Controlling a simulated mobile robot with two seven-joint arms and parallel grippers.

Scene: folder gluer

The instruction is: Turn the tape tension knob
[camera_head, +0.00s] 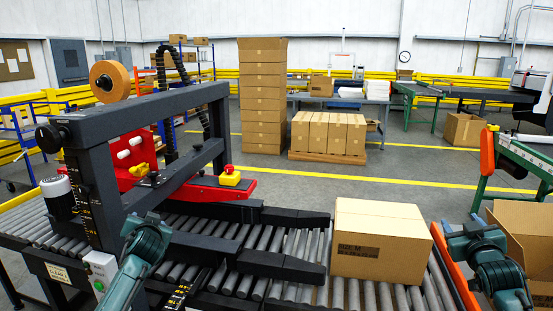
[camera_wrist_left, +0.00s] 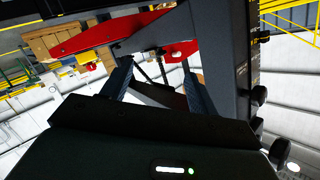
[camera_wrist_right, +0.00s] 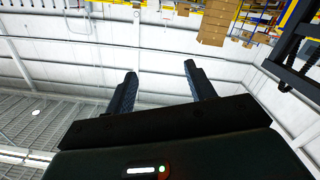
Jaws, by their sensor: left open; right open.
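The taping machine has a dark frame (camera_head: 150,120) over the roller conveyor, with a tan tape roll (camera_head: 110,80) on top. A black round knob (camera_head: 48,138) sticks out at the frame's upper left; I cannot tell for sure that it is the tension knob. Dark knobs (camera_wrist_left: 259,95) also show at the right of the left wrist view. My left gripper (camera_wrist_left: 157,76) is open and empty, with the machine's red part and dark frame beyond its fingers. My right gripper (camera_wrist_right: 160,72) is open and empty, facing the wall and ceiling. Both arms show low in the head view.
A closed carton (camera_head: 381,240) sits on the rollers (camera_head: 290,252) at the right. A red arm with a yellow piece (camera_head: 230,176) is inside the machine. A control box with a green button (camera_head: 100,272) is at the near left. An open carton (camera_head: 525,235) stands at far right.

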